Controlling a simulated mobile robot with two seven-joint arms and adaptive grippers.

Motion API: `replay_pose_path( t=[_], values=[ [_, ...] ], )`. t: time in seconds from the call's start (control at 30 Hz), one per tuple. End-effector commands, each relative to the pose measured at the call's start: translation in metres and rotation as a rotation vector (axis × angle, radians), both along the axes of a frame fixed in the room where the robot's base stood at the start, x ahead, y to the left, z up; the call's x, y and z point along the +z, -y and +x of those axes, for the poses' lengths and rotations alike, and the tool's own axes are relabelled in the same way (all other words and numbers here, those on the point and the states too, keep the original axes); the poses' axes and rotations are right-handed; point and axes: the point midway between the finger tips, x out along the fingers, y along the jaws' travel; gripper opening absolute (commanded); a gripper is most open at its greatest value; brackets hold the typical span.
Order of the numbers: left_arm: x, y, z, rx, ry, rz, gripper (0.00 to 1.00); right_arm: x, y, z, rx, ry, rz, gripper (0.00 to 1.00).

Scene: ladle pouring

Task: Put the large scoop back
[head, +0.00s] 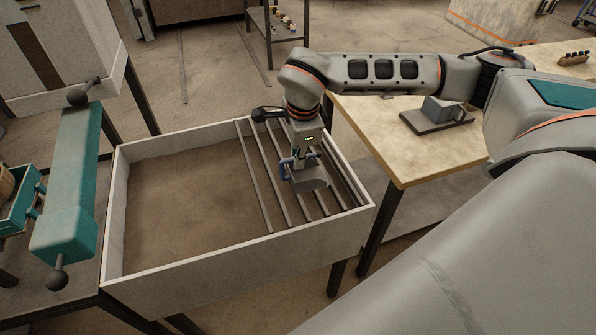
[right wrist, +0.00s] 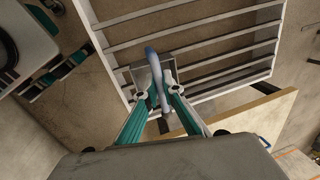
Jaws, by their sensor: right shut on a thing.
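The large scoop is a grey metal scoop (head: 312,182) with a blue handle. It is over the parallel bars at the right part of the sand box (head: 190,273). My right gripper (head: 300,156) comes down from above and is shut on the scoop's blue handle. In the right wrist view the fingers (right wrist: 158,92) close around the blue handle (right wrist: 153,68), with part of the grey scoop (right wrist: 140,78) beside it. Whether the scoop touches the bars is hard to tell. My left gripper is in neither view.
A wooden table (head: 410,169) stands right of the box, with a grey block-like object (head: 441,109) on a dark tray (head: 410,122). Teal equipment (head: 75,170) with black knobs stands on the left. The left part of the box is free of bars and holds sand.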

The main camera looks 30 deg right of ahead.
Motion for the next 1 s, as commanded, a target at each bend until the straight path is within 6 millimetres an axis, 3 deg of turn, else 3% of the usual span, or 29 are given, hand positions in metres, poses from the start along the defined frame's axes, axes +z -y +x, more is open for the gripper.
replay_pose_path(
  t=[0.27, 0.5, 0.87, 0.9, 0.93, 1.0],
  values=[
    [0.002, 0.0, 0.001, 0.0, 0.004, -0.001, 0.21, -0.02, 0.0, 0.0, 0.0, 0.0, 0.001, 0.0],
    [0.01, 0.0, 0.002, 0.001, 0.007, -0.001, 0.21, -0.049, 0.0, 0.0, -0.001, -0.001, 0.0, 0.0],
    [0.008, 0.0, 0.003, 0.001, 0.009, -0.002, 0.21, -0.054, 0.0, 0.001, 0.0, 0.001, 0.001, 0.0],
    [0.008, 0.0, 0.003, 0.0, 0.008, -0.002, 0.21, -0.053, 0.0, 0.0, -0.001, 0.001, 0.0, 0.18],
    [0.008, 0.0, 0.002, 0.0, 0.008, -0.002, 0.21, -0.053, 0.0, 0.0, -0.001, 0.001, 0.0, 0.24],
    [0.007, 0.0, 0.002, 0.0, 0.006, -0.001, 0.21, -0.053, 0.0, 0.0, -0.001, 0.001, 0.0, 0.24]
  ],
)
